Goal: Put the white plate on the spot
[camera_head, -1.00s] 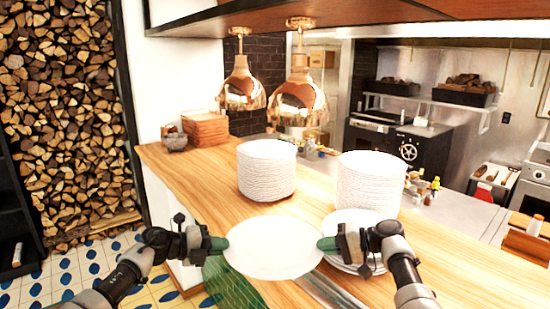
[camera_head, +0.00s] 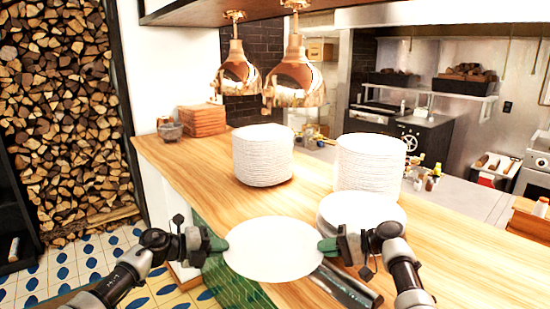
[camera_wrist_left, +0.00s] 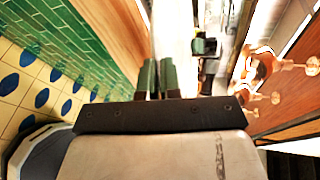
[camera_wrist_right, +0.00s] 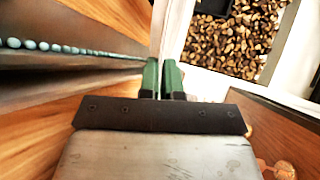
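The white plate (camera_head: 273,250) is held level between my two grippers in the head view, near the front edge of the wooden counter (camera_head: 440,240). My left gripper (camera_head: 222,244) is shut on its left rim. My right gripper (camera_head: 328,245) is shut on its right rim. In the right wrist view the plate shows edge-on as a thin pale strip (camera_wrist_right: 160,30) between the closed green fingers. I cannot make out a marked spot on the counter.
Two tall stacks of white plates (camera_head: 263,155) (camera_head: 367,163) stand on the counter. A low plate stack (camera_head: 362,209) sits close behind my right gripper. A metal rail (camera_head: 345,287) lies along the front edge. Copper lamps (camera_head: 294,82) hang above. Bare wood lies left of the stacks.

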